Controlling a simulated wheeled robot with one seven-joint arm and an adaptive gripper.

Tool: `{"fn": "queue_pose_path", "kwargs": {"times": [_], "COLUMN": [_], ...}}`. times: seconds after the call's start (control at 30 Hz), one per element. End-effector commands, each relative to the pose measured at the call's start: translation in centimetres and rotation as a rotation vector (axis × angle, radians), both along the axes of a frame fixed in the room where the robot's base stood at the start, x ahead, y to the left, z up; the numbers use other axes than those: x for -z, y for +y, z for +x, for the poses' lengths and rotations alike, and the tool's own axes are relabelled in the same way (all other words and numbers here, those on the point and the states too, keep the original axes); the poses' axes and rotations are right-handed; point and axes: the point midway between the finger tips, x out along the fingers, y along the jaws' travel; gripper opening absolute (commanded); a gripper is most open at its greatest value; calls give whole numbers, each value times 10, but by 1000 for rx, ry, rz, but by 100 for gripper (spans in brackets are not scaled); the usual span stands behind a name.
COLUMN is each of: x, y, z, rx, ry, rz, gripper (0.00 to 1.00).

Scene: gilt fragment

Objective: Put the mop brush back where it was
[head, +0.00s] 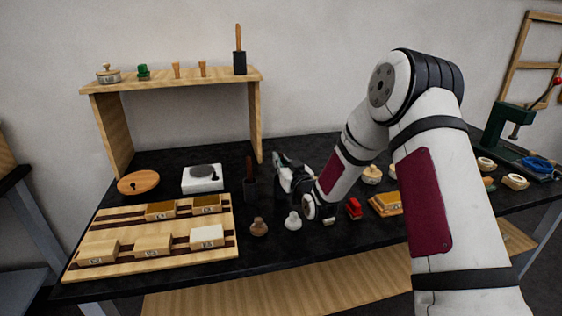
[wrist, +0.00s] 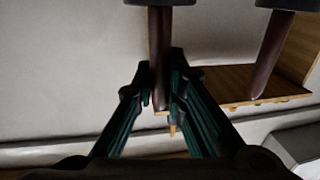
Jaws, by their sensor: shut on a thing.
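My gripper (head: 279,163) is over the back middle of the black table in the head view. In the wrist view my gripper (wrist: 160,80) is shut on a dark brown handle (wrist: 158,45), taken as the mop brush; a dark piece at its end is cut off by the frame. In the head view my gripper and arm largely hide the held brush. A similar dark handle (head: 249,167) stands in a dark pot (head: 250,188) just left of my gripper. A second handle (wrist: 270,60) shows beside the held one in the wrist view.
A wooden shelf (head: 180,82) at the back left holds small items and a brown-handled brush in a black cup (head: 239,64). A white device (head: 202,181), a wooden tray with blocks (head: 82,262) and small stampers (head: 259,227) stand nearby. A green press (head: 512,125) is far right.

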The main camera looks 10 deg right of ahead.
Motion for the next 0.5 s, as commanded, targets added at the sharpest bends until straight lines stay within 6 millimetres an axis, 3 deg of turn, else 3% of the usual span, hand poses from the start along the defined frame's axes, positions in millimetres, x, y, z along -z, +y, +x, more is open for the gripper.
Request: {"fn": "queue_pose_path", "kwargs": {"times": [0.03, 0.1, 0.5], "x": [1, 1, -4], "y": [0, 0, 0], "z": [0, 0, 0], "rx": [0, 0, 0], "ry": [1, 1, 0], "rz": [0, 0, 0], "gripper": [16, 32, 32]}}
